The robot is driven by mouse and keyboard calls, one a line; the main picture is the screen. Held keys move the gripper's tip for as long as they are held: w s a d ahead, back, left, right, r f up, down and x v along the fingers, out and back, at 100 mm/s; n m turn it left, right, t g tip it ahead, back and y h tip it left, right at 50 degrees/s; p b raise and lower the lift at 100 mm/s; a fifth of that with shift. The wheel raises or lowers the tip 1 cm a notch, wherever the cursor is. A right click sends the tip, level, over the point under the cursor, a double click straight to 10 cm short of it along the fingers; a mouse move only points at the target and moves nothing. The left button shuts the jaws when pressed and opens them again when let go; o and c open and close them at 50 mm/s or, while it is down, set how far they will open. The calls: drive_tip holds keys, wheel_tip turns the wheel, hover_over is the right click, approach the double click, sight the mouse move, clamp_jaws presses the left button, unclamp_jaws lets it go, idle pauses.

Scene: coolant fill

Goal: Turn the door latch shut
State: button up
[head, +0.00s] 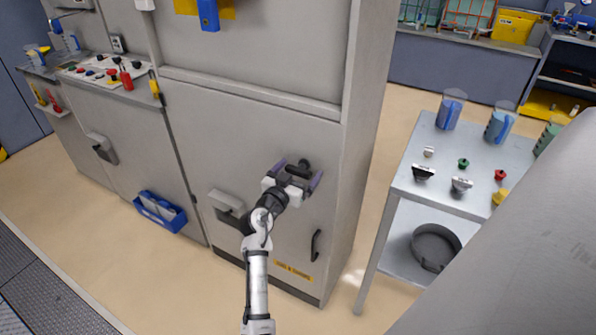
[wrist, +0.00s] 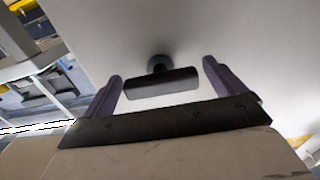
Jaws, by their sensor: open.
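The door latch (head: 299,171) is a black bar on a round black base, on the grey cabinet door (head: 215,130). In the wrist view the latch (wrist: 162,84) lies nearly level, tilted slightly. My gripper (head: 298,174) is open in front of the latch, with its purple fingers on either side of the bar. The wrist view shows my gripper (wrist: 162,75) with one finger near each end of the bar and a gap visible at both. I cannot tell whether the bar is touched. The door looks flush with the cabinet.
A black pull handle (head: 316,245) and an orange label (head: 294,272) are lower on the door. A grey box-like fitting (head: 226,205) sticks out to the left. A metal cart (head: 440,182) with jugs and caps stands at the right, with open floor between it and the cabinet.

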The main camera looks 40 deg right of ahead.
drive_tip(key=c, duration=1)
drive_tip(key=shift+n, duration=0.3)
drive_tip(key=n+b, duration=0.1)
drive_tip(key=n, duration=0.7)
drive_tip(key=shift+p, duration=0.35)
drive_tip(key=n+p, duration=0.2)
drive_tip(key=n, duration=0.3)
drive_tip(key=shift+r, duration=0.1)
drive_tip(key=shift+n+p, duration=0.8)
drive_tip(key=shift+n, duration=1.4)
